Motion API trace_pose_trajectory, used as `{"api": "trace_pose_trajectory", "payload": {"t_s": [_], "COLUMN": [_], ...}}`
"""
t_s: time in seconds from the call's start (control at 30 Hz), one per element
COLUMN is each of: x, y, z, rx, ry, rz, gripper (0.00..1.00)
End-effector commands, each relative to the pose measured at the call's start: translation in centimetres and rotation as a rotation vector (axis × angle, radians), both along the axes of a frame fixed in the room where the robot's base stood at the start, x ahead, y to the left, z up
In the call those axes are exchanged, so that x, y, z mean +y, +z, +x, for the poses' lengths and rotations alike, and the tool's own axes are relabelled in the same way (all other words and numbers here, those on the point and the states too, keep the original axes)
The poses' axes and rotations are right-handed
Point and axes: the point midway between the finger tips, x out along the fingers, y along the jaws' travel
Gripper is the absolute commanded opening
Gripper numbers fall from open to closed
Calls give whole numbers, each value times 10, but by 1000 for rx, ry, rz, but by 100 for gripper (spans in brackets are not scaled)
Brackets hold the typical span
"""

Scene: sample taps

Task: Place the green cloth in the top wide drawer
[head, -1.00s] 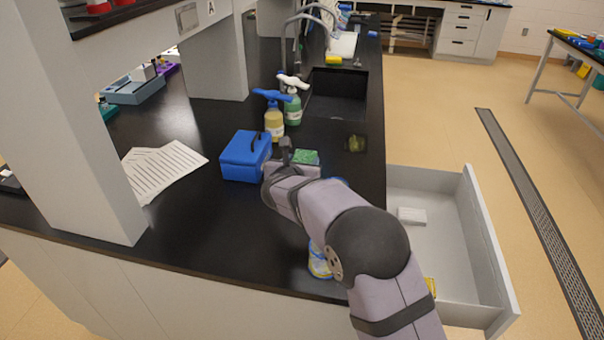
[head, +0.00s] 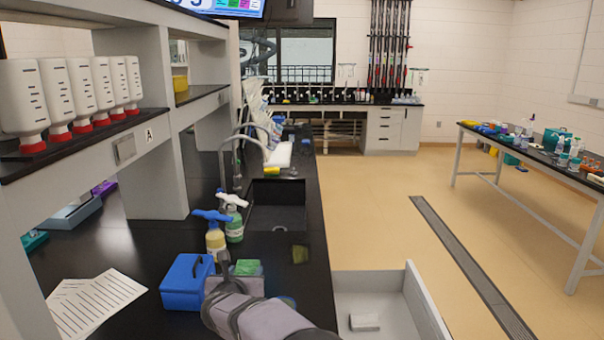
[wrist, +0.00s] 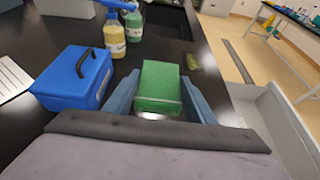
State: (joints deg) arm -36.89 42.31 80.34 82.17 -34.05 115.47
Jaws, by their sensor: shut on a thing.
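The green cloth (head: 248,267) is a folded, block-like piece above the black counter, just right of the blue box. In the wrist view the cloth (wrist: 159,85) sits between the two blue fingers of my gripper (wrist: 160,78), which is shut on it. I cannot tell if the cloth touches the counter. In the head view my gripper (head: 240,274) is partly hidden behind my own wrist. An open light-grey drawer (head: 418,300) sticks out right of the counter; its near part is cut off. It also shows in the wrist view (wrist: 288,125).
The blue box (head: 184,288) with a handle stands left of my gripper. A yellow bottle (head: 215,240) and a green bottle (head: 235,225) stand behind, near the sink (head: 275,215). Papers (head: 95,305) lie at left.

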Motion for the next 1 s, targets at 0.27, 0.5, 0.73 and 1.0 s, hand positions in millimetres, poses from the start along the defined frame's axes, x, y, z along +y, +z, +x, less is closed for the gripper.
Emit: {"api": "trace_pose_trajectory", "payload": {"t_s": [0.27,0.5,0.73,1.0], "x": [0,0,0,0], "y": [0,0,-4,-25], "z": [0,0,0,0], "rx": [0,0,-1,-1], "ry": [0,0,0,0], "rz": [0,0,0,1], "gripper": [25,25,25,25]}}
